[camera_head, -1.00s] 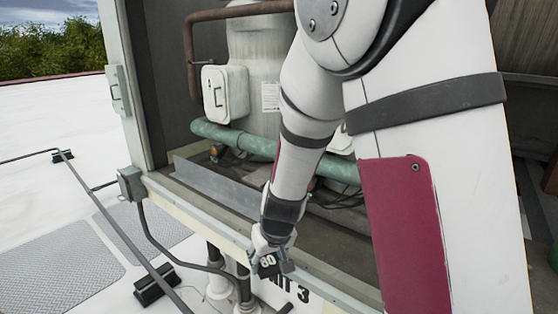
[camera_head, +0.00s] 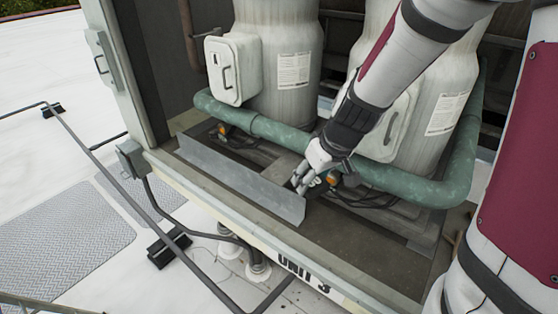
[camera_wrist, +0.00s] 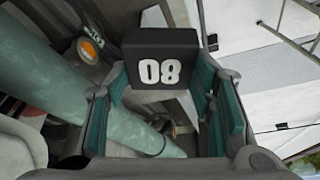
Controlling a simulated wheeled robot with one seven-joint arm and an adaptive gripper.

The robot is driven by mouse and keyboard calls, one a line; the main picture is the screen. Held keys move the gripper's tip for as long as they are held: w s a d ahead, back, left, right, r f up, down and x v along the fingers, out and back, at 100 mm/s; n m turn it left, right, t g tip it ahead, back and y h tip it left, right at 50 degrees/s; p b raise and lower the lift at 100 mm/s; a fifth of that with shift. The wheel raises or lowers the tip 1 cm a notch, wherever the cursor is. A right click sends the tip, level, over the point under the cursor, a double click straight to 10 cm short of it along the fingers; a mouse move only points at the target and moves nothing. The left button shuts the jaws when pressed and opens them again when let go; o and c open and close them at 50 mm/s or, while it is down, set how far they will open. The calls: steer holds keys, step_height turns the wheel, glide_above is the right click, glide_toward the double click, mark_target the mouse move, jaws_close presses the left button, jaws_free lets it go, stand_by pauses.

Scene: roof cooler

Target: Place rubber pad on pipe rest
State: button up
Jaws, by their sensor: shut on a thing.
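The rubber pad appears to be the black block with white digits (camera_wrist: 160,72) at the top middle of the wrist view. It sits between the teal-lined fingers of my gripper (camera_wrist: 163,85), which are shut on it. In the head view, my gripper (camera_head: 303,182) is inside the cabinet, between the green pipe (camera_head: 282,138) and the grey metal upright strip (camera_head: 245,183). The pad is not clear there. The green pipe also runs down the left of the wrist view (camera_wrist: 75,85). I cannot tell for certain which part is the pipe rest.
Two large grey tanks (camera_head: 265,60) stand behind the green pipe. Dark cables (camera_head: 365,195) and an orange fitting (camera_head: 333,178) lie close to my gripper. The cabinet's front sill (camera_head: 215,205) is low. Outside, a thin conduit rests on black blocks (camera_head: 168,248) on the white roof.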

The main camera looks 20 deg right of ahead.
steer(key=p, duration=0.2)
glide_toward(276, 168)
steer(key=shift+w+a+f, duration=0.15)
steer(key=shift+w+f, duration=0.65)
steer(key=shift+f, duration=0.15)
steer(key=shift+s+p+x, duration=0.15)
steer(key=shift+x, duration=0.75)
steer(key=shift+s+p+x, duration=0.15)
steer(key=shift+s+x, duration=0.05)
steer(key=shift+x, duration=0.7)
steer(key=shift+f, duration=0.3)
steer(key=o, duration=0.9)
steer(key=shift+o, duration=0.2)
steer(key=shift+r, duration=0.1)
